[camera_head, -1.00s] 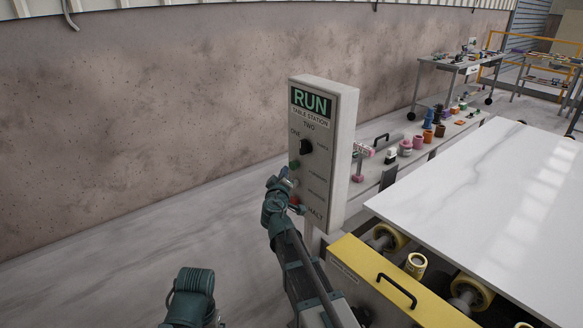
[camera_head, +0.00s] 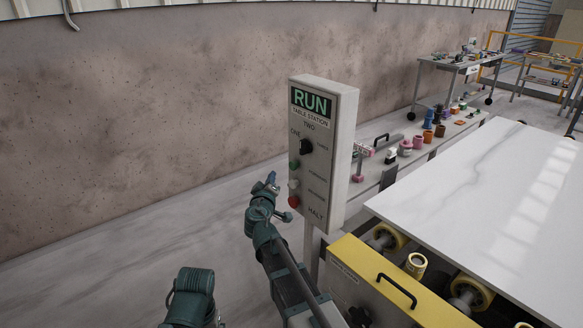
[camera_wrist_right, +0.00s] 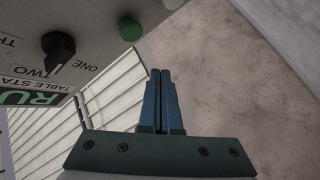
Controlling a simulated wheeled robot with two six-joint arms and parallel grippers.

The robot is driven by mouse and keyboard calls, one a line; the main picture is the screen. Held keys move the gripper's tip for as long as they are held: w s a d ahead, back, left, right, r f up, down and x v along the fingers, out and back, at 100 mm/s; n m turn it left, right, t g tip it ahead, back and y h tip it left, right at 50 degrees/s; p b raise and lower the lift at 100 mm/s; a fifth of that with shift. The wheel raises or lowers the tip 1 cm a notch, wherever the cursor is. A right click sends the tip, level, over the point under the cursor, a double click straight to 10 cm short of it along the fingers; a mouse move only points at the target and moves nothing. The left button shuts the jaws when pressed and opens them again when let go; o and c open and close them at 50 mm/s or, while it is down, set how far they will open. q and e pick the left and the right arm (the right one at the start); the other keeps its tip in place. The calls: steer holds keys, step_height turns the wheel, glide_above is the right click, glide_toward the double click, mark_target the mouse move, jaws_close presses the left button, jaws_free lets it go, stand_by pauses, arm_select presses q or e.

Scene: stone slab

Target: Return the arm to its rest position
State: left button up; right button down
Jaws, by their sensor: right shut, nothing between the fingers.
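My right gripper (camera_head: 271,180) is shut and empty, a little to the left of the control panel (camera_head: 317,155) and apart from it. In the right wrist view its two blue fingers (camera_wrist_right: 163,78) lie together. The panel shows a lit RUN sign, a black knob (camera_head: 306,147), a green button (camera_head: 294,164) and a red button (camera_head: 293,202) by HALT. The knob (camera_wrist_right: 58,46) and green button (camera_wrist_right: 131,28) also show in the right wrist view. A part of my other arm shows at the bottom of the head view; the left gripper does not show.
A large white slab (camera_head: 490,190) lies on a roller table with a yellow front edge (camera_head: 365,275) to the right. A shelf with several coloured tools (camera_head: 428,135) runs behind it. A stained wall (camera_head: 150,110) stands behind; the floor at left is clear.

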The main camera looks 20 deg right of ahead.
stand_by(0.3)
steer(key=s+a+f+m+g+y+p, duration=0.1)
steer(key=s+a+f+m+g+p, duration=0.15)
steer(key=s+f+g, duration=0.45)
steer(key=s+a+f+m+g+p, duration=0.1)
steer(key=s+a+f+g+p, duration=0.15)
steer(key=s, duration=0.75)
steer(key=s+a+f+n+g+y, duration=0.1)
steer(key=s+a+f+g+y, duration=0.1)
steer(key=s+a, duration=0.3)
steer(key=s+a+f+n+g+y+p, duration=0.1)
steer(key=s+a+g, duration=0.3)
steer(key=s, duration=0.8)
steer(key=shift+s+a+f+y+p, duration=0.3)
steer(key=shift+a+f+y, duration=0.35)
steer(key=shift+y, duration=0.25)
steer(key=shift+w+g, duration=0.1)
steer(key=shift+g, duration=0.15)
